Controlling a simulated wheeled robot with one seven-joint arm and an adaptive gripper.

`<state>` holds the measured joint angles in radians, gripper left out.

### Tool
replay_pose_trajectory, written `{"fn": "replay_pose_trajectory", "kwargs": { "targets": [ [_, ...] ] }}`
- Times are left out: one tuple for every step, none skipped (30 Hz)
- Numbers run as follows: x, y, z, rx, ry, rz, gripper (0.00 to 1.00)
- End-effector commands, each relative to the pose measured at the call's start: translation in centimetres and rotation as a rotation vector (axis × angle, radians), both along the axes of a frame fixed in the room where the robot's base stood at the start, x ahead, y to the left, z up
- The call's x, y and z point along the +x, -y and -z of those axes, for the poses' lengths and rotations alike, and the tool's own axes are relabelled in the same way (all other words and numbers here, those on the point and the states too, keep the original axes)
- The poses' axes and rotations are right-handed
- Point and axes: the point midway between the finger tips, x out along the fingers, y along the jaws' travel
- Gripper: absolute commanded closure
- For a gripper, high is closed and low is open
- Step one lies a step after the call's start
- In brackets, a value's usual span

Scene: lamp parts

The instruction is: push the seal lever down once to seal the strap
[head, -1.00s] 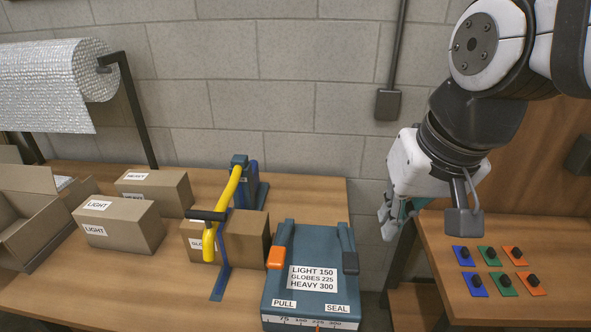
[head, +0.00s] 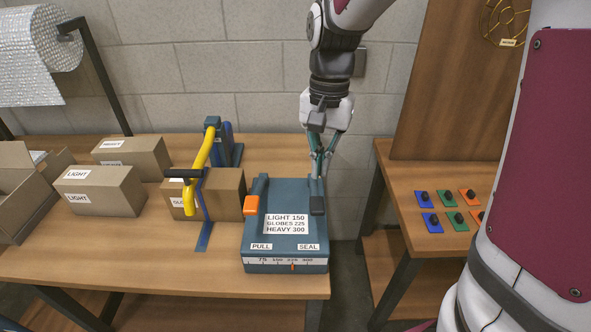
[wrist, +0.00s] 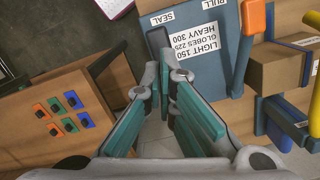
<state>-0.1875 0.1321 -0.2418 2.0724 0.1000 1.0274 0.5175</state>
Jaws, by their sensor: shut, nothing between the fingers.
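The blue-grey strapping machine (head: 285,232) stands at the table's front right. Its dark-tipped seal lever (head: 317,205) is on the right side, above the SEAL label, and stands raised. It also shows in the wrist view (wrist: 157,41). The orange-tipped pull lever (head: 251,205) is on the left side. A blue strap (head: 202,200) runs around the GLOBES carton (head: 228,194). My gripper (head: 318,176) is shut and empty, pointing down just behind and above the seal lever's dark end. I cannot tell whether the fingertips touch the lever.
Two LIGHT and HEAVY cartons (head: 104,190) stand left. A side table (head: 440,180) with coloured knob plates is right, across a gap. A bubble-wrap roll (head: 35,60) hangs at left.

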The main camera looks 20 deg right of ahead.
Motion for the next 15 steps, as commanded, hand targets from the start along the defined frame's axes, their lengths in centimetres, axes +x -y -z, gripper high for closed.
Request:
{"fn": "replay_pose_trajectory", "kwargs": {
  "targets": [
    [0.0,0.0,0.0,0.000,-0.001,0.001,1.00],
    [0.0,0.0,0.0,0.001,-0.001,0.001,1.00],
    [0.0,0.0,0.0,0.000,0.000,0.001,1.00],
    [0.0,0.0,0.0,0.000,0.000,0.001,1.00],
    [0.0,0.0,0.0,0.000,0.000,0.001,1.00],
    [0.0,0.0,0.0,0.000,0.000,0.000,1.00],
    [0.0,0.0,0.0,0.000,0.000,0.000,1.00],
    [0.0,0.0,0.0,0.000,0.000,0.000,1.00],
    [0.0,0.0,0.1,0.000,0.000,0.000,1.00],
    [0.0,0.0,0.1,0.000,0.000,0.000,1.00],
    [0.0,0.0,0.2,0.000,0.000,0.000,1.00],
    [0.0,0.0,0.4,0.001,-0.001,0.000,1.00],
    [0.0,-0.1,0.7,0.000,-0.001,0.000,1.00],
    [0.0,-0.1,0.9,0.000,-0.002,-0.001,1.00],
    [0.0,-0.1,1.3,0.000,-0.002,-0.001,1.00]
  ]
}}
